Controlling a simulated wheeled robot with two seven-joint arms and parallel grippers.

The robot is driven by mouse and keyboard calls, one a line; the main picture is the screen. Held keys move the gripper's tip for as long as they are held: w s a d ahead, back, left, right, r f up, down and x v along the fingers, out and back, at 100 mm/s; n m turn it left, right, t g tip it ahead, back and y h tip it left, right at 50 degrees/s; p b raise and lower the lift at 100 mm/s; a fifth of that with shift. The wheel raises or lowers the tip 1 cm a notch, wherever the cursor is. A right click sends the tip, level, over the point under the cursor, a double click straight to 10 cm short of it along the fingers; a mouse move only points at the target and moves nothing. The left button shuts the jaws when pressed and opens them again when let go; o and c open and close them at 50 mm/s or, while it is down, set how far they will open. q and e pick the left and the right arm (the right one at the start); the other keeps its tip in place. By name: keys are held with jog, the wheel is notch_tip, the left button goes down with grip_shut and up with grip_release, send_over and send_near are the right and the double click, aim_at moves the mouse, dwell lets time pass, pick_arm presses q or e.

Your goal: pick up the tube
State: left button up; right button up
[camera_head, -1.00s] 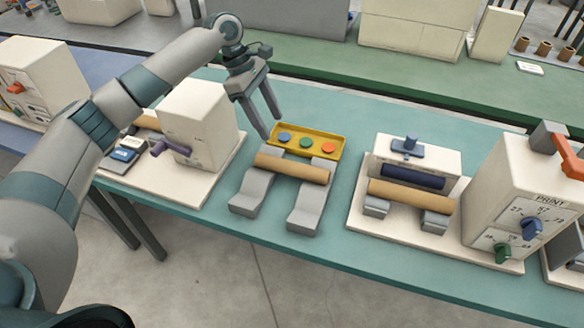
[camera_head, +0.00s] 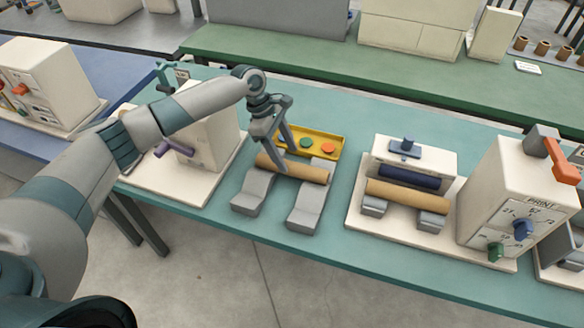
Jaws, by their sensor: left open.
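A tan cardboard tube (camera_head: 308,173) lies across two grey curved cradles (camera_head: 306,207), in front of a yellow tray. My left gripper (camera_head: 275,158) is at the tube's left part, pointing down. Its fingers are apart; one overlaps the tube in the picture, and I cannot tell whether it touches. The gripper covers a bit of the tube's left part. A second tan tube (camera_head: 408,194) rests on grey supports of the machine to the right. My right gripper is out of view.
The yellow tray (camera_head: 338,147) with coloured buttons sits just behind the tube. A cream machine (camera_head: 222,140) stands left, partly behind my left arm. A cream printing box (camera_head: 495,190) with knobs and an orange lever stands right. The teal table (camera_head: 345,245) is clear along its front edge.

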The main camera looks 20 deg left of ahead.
aim_at(288, 163)
pick_arm(q)
jog(key=shift+f+p, duration=0.4)
jog(key=shift+f, duration=0.1)
jog(key=x, duration=0.1)
jog(key=p+x, duration=0.1)
jog(key=x, duration=0.1)
jog(key=shift+w+a+f, duration=0.15)
jog(key=shift+a, duration=0.05)
jog(key=shift+d+f, duration=0.2)
jog(key=shift+f, duration=0.3)
jog(key=c, duration=1.2)
